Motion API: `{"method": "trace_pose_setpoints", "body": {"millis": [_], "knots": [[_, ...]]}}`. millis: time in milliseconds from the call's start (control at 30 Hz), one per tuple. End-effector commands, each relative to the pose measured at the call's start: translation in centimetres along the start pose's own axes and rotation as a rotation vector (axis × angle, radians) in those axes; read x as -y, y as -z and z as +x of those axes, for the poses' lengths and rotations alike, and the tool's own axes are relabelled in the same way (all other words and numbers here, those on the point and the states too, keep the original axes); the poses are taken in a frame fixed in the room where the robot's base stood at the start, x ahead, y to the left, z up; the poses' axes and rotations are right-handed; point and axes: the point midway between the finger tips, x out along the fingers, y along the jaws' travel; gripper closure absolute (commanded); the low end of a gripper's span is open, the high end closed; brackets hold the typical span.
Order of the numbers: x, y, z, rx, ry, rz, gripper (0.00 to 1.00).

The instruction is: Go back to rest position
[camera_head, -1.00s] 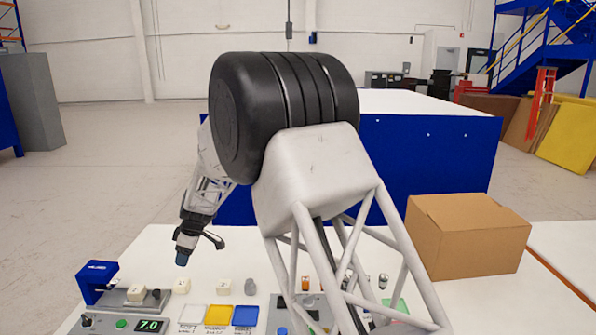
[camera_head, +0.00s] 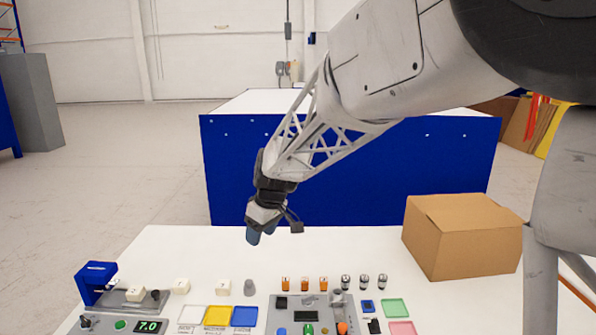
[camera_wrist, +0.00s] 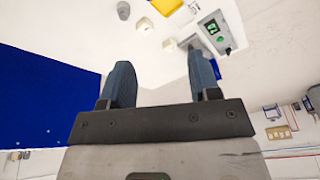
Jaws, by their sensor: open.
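My gripper (camera_head: 262,230) hangs in the air above the back of the white table (camera_head: 180,246), pointing down and tilted. In the wrist view its two blue-grey fingers (camera_wrist: 162,82) are apart with nothing between them. The blue-and-grey press device (camera_head: 96,276) stands at the table's left, with a control box (camera_head: 147,326) reading 7.0. A pale foam block (camera_head: 135,293) sits on the device's plate. Two more pale blocks (camera_head: 181,286) (camera_head: 223,286) and a grey piece (camera_head: 249,288) stand on the table. My gripper is apart from all of them.
White, yellow (camera_head: 217,315) and blue (camera_head: 245,316) pads lie at the front. Several batteries (camera_head: 304,283) stand behind a tester board (camera_head: 310,314). A cardboard box (camera_head: 464,236) is at the right. A blue-sided bench (camera_head: 350,185) stands behind; the table's back is clear.

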Motion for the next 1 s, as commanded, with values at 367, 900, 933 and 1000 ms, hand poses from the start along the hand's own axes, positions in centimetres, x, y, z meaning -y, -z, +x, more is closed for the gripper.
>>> {"method": "trace_pose_setpoints", "body": {"millis": [367, 900, 933, 1000], "knots": [[1.8, -9.9, -6.0, 0.011, -0.066, 0.222, 0.44], [6.7, -23.5, -11.0, 0.016, -0.165, 0.544, 0.44], [7.1, -24.2, -11.2, 0.015, -0.171, 0.563, 0.44], [7.9, -25.9, -11.5, 0.015, -0.184, 0.605, 0.44]]}}
